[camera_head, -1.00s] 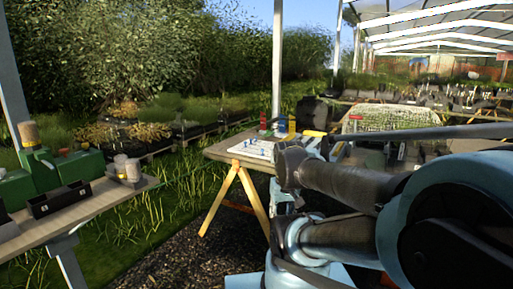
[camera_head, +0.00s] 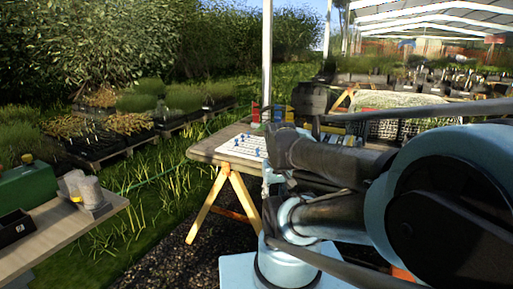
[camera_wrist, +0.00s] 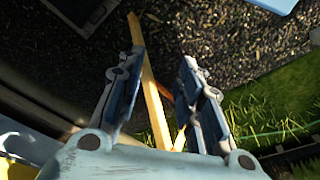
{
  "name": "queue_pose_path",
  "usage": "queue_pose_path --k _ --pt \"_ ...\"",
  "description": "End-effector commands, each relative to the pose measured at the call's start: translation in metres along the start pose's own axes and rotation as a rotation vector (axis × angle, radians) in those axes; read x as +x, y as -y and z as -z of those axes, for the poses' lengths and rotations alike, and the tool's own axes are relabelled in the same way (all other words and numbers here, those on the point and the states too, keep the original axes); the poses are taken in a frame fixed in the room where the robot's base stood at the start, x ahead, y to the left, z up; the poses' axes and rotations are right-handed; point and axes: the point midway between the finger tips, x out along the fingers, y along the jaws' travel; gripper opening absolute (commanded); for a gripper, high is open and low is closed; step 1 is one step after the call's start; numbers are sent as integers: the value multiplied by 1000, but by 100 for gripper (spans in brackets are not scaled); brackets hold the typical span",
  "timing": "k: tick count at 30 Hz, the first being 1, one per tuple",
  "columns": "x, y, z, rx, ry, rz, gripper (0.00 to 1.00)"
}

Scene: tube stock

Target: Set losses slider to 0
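A white board (camera_head: 238,151) with several small blue knobs lies on the wooden trestle table (camera_head: 203,152) in the head view. It may carry the losses slider, but its markings are too small to read and I cannot tell which knob is which. My arm covers the right part of that table. My gripper (camera_wrist: 163,80) shows in the wrist view with its two fingers apart and nothing between them. Behind the fingers are dark gravel and a wooden trestle leg (camera_wrist: 152,95). The board cannot be made out in the wrist view.
At the left stands another wooden table (camera_head: 75,218) with a green case (camera_head: 27,187), a black box (camera_head: 14,228) and pale cups (camera_head: 85,190). Grass and gravel (camera_head: 170,255) lie between the tables. A white post (camera_head: 267,60) rises behind the trestle table.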

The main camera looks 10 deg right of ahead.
Motion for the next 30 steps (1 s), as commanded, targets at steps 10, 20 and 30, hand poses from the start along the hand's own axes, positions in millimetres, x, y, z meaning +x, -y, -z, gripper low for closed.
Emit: queue_pose_path --k 10,20,30 --pt "-19 0 5 51 -5 0 38" --pt "-82 -5 87 377 39 -6 38" --pt "-130 -8 189 755 88 -32 38"
